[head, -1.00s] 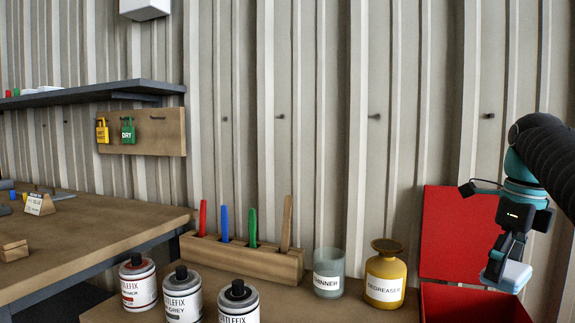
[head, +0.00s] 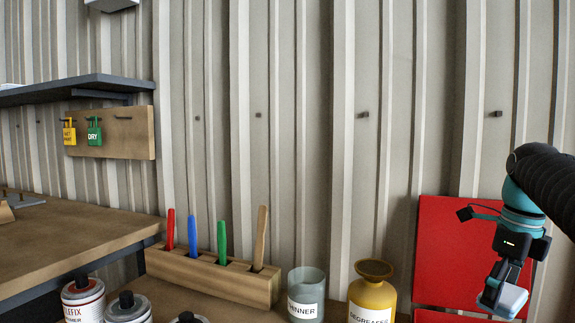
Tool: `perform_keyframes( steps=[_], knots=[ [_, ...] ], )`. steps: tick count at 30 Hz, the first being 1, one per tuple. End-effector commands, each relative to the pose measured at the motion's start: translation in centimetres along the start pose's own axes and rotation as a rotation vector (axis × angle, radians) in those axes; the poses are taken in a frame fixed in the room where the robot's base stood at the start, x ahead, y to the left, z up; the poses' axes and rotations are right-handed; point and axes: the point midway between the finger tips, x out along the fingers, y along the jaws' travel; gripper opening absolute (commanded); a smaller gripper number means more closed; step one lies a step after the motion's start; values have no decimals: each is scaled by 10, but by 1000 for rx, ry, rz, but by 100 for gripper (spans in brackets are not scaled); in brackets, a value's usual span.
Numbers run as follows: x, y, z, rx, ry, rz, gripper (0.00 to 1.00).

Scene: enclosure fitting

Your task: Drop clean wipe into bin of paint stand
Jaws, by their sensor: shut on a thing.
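My gripper (head: 497,288) is at the right side of the head view, pointing down. It is shut on a pale blue-white wipe (head: 512,301), a small folded pad hanging at its fingertips. A red bin (head: 448,315) shows at the bottom edge, with its red lid (head: 448,240) standing open against the wall behind. The gripper and wipe appear in front of the lid and above the bin's rim. The bin's inside is cut off by the frame. The paint stand top (head: 225,302) is wooden and lies to the left.
A degreaser bottle (head: 372,295) and a thinner jar (head: 306,297) stand left of the bin. A wooden block (head: 205,278) holds several tools upright. Several paint cans (head: 84,300) stand at the front left. A workbench (head: 70,235) is at far left.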

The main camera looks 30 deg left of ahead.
Motion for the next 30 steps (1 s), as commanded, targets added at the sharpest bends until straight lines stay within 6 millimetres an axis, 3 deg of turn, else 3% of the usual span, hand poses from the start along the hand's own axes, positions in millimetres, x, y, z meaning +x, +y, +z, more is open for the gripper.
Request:
perform_keyframes(
  steps=[6, 15, 16, 30],
  knots=[
    [12, 0, -1, 0, 0, 0, 60],
    [14, 0, -1, -1, 0, 0, 60],
    [14, 0, -1, -1, 0, 0, 97],
    [6, 0, -1, -1, -1, -1, 100]
  ],
)
